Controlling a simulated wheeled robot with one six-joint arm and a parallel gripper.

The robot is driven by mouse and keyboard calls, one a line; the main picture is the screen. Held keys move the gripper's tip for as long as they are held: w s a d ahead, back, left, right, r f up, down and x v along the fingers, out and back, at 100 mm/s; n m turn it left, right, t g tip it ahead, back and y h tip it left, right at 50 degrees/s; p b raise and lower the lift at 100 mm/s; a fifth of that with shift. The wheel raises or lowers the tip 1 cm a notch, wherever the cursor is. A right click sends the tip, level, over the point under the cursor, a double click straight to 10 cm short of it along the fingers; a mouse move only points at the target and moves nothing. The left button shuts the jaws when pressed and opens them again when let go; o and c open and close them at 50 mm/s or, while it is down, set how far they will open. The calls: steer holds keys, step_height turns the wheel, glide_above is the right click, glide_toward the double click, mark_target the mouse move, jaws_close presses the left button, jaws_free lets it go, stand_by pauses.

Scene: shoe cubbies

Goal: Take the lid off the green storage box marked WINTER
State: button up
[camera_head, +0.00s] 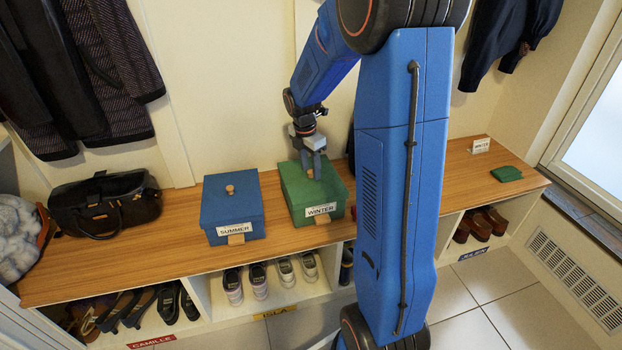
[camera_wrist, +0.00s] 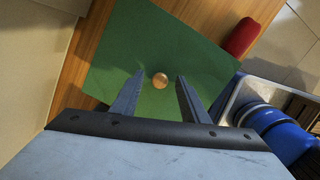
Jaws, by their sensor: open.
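The green storage box (camera_head: 317,208) marked WINTER stands on the wooden bench top, with its green lid (camera_head: 294,182) on it. A white label and a small tab are on its front. In the wrist view the lid (camera_wrist: 190,55) fills the middle, with a round wooden knob (camera_wrist: 160,81) near its centre. My gripper (camera_head: 311,172) is above the lid. In the wrist view my gripper (camera_wrist: 160,83) is open, its two fingers on either side of the knob with gaps showing. I cannot tell how far the fingertips are above the lid.
A blue box (camera_head: 231,205) marked SUMMER stands to the left on the bench (camera_head: 165,235). A black bag (camera_head: 105,205) lies farther left. A green cloth (camera_head: 507,174) and a small WINTER card (camera_head: 480,146) are at right. Shoes sit in the cubbies below; coats hang above.

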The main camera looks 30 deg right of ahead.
jaws_close()
steer(key=shift+r, duration=0.1)
